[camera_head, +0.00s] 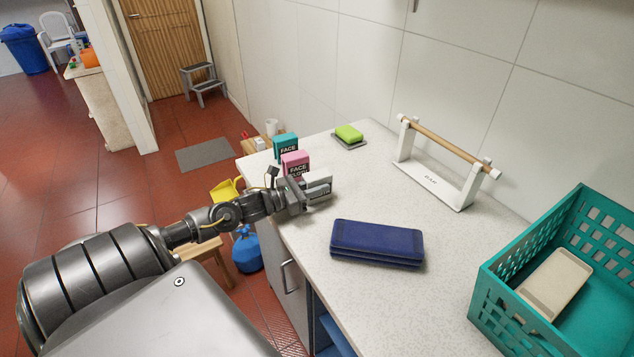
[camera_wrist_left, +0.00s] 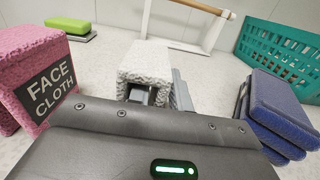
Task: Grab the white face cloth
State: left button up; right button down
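The white face cloth (camera_wrist_left: 145,62) is a small upright block with a rough top. In the head view only a little of it shows at the gripper. My left gripper (camera_head: 318,188) is low over the counter at the cloth. In the left wrist view a grey finger (camera_wrist_left: 180,92) stands along the cloth's right side. A dark gripper part overlaps its near face. The gripper body hides the lower part, so I cannot tell whether the fingers press on it. My right gripper is not in view.
A pink face cloth block (camera_head: 295,163) and a teal one (camera_head: 285,147) stand behind the gripper. Folded navy towels (camera_head: 377,243) lie to the right. A green sponge (camera_head: 349,133), a white rack (camera_head: 435,184) and a teal crate (camera_head: 497,292) are farther along the counter (camera_head: 350,195).

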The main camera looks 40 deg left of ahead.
aim_at(323, 176)
pick_arm(q)
jog(key=shift+x, duration=1.15)
jog(key=shift+c, duration=0.4)
grip_shut()
jog(key=shift+r, duration=0.45)
jog(key=shift+s+r+b, duration=0.2)
jog(key=shift+r+b, duration=0.65)
jog(key=shift+r, duration=0.35)
jog(key=s+a+r, duration=0.2)
jog(key=s+r, duration=0.7)
jog(key=s, duration=0.4)
jog(key=shift+s+a+r+b, duration=0.2)
jog(key=shift+s+r+b, duration=0.05)
jog(key=shift+r+b, duration=0.1)
